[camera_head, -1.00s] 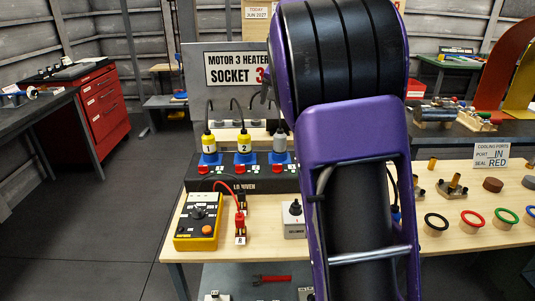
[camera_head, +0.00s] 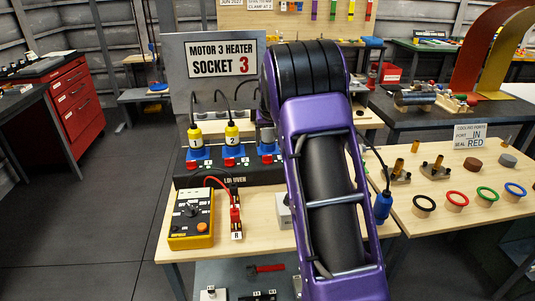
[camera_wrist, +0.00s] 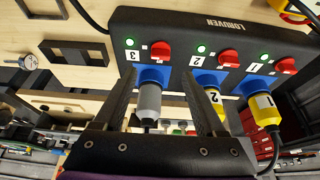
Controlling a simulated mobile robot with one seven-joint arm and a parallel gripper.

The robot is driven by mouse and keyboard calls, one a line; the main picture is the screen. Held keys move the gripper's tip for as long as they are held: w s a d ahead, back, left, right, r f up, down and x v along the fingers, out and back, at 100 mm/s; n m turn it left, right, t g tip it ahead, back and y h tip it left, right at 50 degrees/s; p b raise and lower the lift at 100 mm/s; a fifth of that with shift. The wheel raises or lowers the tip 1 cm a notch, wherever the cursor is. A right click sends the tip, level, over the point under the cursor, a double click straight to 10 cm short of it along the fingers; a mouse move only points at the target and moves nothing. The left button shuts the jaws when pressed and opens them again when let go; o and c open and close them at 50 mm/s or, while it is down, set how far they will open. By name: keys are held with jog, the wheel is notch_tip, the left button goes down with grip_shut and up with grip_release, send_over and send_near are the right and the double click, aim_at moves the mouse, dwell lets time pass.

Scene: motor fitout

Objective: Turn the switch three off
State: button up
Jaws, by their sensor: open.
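The black power strip (camera_head: 215,180) stands on the light wood table, with red switches in a row. In the wrist view, switch three (camera_wrist: 161,51) is a red knob beside the label "3" and a lit green lamp (camera_wrist: 129,41). Below it in that view, a grey plug (camera_wrist: 149,103) sits in a blue socket (camera_wrist: 153,75). My gripper (camera_wrist: 160,76) is open, its fingers on either side of the grey plug and blue socket, with the switch just beyond the fingertips. I cannot tell whether the fingers touch anything. In the head view my arm hides the gripper.
Yellow plugs 1 (camera_head: 196,140) and 2 (camera_head: 232,135) sit beside the grey plug; their lamps are also green. A yellow meter (camera_head: 191,218) stands at the table's front left. A sign (camera_head: 220,60) reads "Motor 3 heater socket 3". Coloured rings lie right of my arm.

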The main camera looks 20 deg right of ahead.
aim_at(268, 156)
jog(key=x, duration=0.7)
jog(key=shift+w+f, duration=0.2)
jog(key=shift+f, duration=0.1)
grip_shut()
